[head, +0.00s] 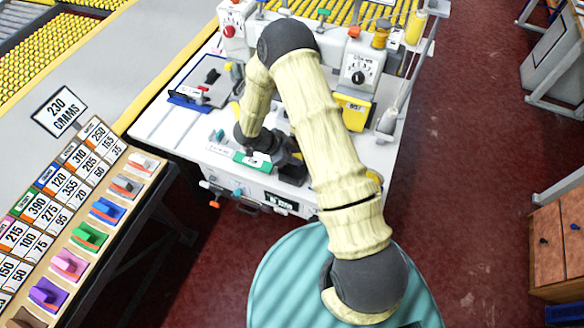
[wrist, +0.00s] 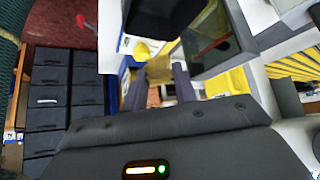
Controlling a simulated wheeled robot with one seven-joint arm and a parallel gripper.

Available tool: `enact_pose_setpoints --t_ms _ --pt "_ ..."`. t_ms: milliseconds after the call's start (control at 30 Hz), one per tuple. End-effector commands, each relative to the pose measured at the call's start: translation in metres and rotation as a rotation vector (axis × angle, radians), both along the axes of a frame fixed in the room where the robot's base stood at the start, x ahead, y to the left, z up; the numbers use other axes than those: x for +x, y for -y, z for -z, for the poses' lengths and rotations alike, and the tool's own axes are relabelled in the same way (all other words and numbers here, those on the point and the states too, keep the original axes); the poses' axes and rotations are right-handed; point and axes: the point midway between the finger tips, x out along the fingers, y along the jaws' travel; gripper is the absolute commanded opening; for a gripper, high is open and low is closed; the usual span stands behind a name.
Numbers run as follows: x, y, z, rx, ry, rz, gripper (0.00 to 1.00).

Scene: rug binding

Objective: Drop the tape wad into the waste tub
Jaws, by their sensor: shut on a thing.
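My gripper (wrist: 158,88) is shut on a small tan-brown lump, the tape wad (wrist: 160,68), which shows between the two dark fingers in the wrist view. In the head view my gripper (head: 288,168) is over the front part of the white machine table, and the wad cannot be made out there. I cannot tell for sure which container is the waste tub.
The white machine table (head: 165,128) carries a blue-edged tray (head: 200,98) at left and dial units at the back. A sloped board with coloured clips (head: 88,237) stands at left. In the wrist view a dark open-framed box (wrist: 215,50) is beyond the fingers. Red floor lies at right.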

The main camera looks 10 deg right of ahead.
Motion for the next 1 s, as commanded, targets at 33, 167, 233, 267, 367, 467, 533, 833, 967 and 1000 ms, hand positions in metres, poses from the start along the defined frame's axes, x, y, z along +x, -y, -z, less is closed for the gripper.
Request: enact_pose_setpoints --t_ms 33,167,233,267,367,467,533,833,967,1000 --pt "0.0 0.0 0.0 0.0 0.0 0.0 0.07" --pt "0.0 0.0 0.0 0.0 0.0 -0.001 0.07" --pt "0.0 0.0 0.001 0.0 0.0 -0.002 0.07" --pt "0.0 0.0 0.001 0.0 0.0 -0.002 0.07" --pt "0.0 0.0 0.006 -0.001 0.0 -0.003 0.07" --pt "0.0 0.001 0.015 -0.001 0.0 -0.004 0.07" --pt "0.0 0.001 0.023 -0.001 0.0 -0.004 0.07" --pt "0.0 0.0 0.055 -0.001 0.001 -0.004 0.07" --pt "0.0 0.001 0.06 -0.001 0.001 -0.004 0.07" --pt "0.0 0.001 0.061 -0.001 0.001 -0.004 0.07"
